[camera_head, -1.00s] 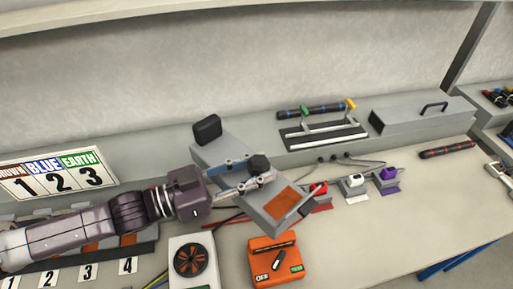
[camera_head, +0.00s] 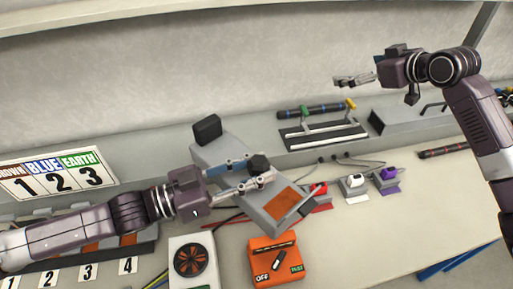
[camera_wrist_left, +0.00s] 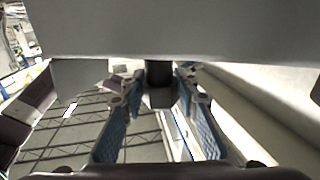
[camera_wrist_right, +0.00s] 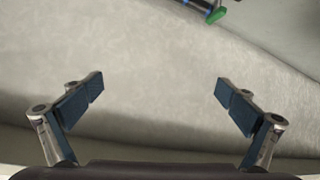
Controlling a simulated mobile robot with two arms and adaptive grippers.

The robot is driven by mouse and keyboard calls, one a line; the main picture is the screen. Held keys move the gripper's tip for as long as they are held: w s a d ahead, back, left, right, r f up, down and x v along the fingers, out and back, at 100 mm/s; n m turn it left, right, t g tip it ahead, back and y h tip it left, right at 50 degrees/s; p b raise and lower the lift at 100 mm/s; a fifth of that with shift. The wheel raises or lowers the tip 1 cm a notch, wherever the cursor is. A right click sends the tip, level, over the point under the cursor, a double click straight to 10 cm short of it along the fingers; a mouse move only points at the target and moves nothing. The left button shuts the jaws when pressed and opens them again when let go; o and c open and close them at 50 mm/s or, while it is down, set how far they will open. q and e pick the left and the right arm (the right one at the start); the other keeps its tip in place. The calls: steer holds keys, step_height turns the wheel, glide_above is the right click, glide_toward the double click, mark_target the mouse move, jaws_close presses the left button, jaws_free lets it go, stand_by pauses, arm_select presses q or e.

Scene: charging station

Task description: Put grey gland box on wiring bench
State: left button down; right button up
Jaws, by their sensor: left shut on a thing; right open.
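The grey gland box (camera_head: 222,150) is long and grey, with black glands on top and an orange-brown patch at its near end. It lies slanted in the head view, over the wiring bench (camera_head: 400,230). My left gripper (camera_head: 262,172) is shut on its black middle gland; the left wrist view shows that gland (camera_wrist_left: 160,85) between the fingers, under the grey body. Whether the box touches the bench is unclear. My right gripper (camera_head: 338,81) is open and empty, raised before the back wall; its spread fingers show in the right wrist view (camera_wrist_right: 160,95).
An orange switch box (camera_head: 278,262) and a fan unit (camera_head: 193,260) stand in front of the gland box. Red, white (camera_head: 354,182) and purple connectors sit to its right. A rack with a dark rod (camera_head: 315,110) is behind. The bench's right front is clear.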

steer(key=s+a+g+y, duration=0.15)
steer(key=s+a, duration=0.25)
steer(key=a, duration=0.6)
steer(key=n+g+h, duration=0.1)
steer(key=g+h, duration=0.2)
steer(key=g, duration=0.3)
glide_toward(243, 172)
steer(key=shift+w+r, duration=0.4)
steer(key=shift+w, duration=0.2)
steer(key=shift+s+f+h, duration=0.2)
steer(key=shift+f+h, duration=0.05)
steer(key=shift+a+f, duration=0.1)
steer(key=shift+f, duration=0.25)
steer(key=x, duration=1.1)
steer(key=shift+c, duration=0.4)
